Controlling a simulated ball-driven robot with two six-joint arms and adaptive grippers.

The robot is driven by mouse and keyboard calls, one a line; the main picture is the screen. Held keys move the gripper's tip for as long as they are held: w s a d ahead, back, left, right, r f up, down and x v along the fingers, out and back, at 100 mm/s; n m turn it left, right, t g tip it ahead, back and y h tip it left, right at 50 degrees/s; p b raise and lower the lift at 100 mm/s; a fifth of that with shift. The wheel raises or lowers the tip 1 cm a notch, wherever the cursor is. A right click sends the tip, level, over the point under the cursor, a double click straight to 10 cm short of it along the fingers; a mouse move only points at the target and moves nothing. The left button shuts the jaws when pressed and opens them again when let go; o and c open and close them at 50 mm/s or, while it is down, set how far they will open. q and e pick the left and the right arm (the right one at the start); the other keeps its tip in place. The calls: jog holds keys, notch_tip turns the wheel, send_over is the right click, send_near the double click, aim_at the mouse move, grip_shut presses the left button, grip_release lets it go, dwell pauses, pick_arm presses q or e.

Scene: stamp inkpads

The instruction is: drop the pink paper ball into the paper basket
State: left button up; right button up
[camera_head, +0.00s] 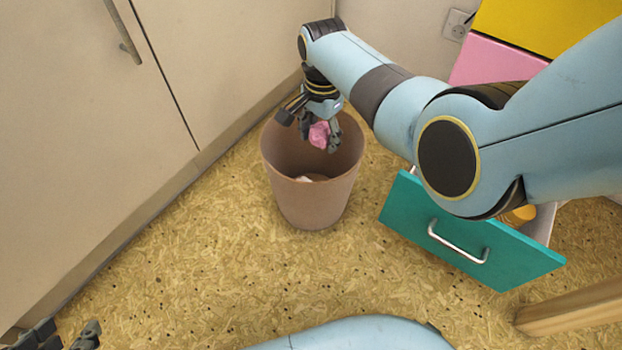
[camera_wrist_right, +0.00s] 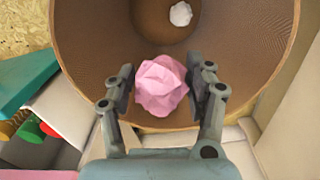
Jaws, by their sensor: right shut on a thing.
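The pink paper ball (camera_head: 319,134) is a crumpled lump held over the opening of the brown paper basket (camera_head: 314,205). My right gripper (camera_head: 320,138) is shut on the ball, above the basket's mouth. In the right wrist view the pink ball (camera_wrist_right: 162,86) sits between the two fingers of my right gripper (camera_wrist_right: 164,90), with the basket (camera_wrist_right: 85,45) behind and below it. A white paper ball (camera_wrist_right: 180,14) lies at the basket's bottom. My left gripper (camera_head: 68,338) shows only in part at the lower left corner; its fingertips look apart.
An open teal drawer (camera_head: 405,222) stands right of the basket, with coloured things inside. A beige cabinet (camera_head: 90,130) is on the left. A wooden leg (camera_head: 570,308) lies at the lower right. The speckled floor (camera_head: 190,265) in front of the basket is clear.

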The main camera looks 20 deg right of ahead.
jog(key=shift+f, duration=0.1)
jog(key=o, duration=0.8)
notch_tip(320, 180, up, 12)
dwell(0.4)
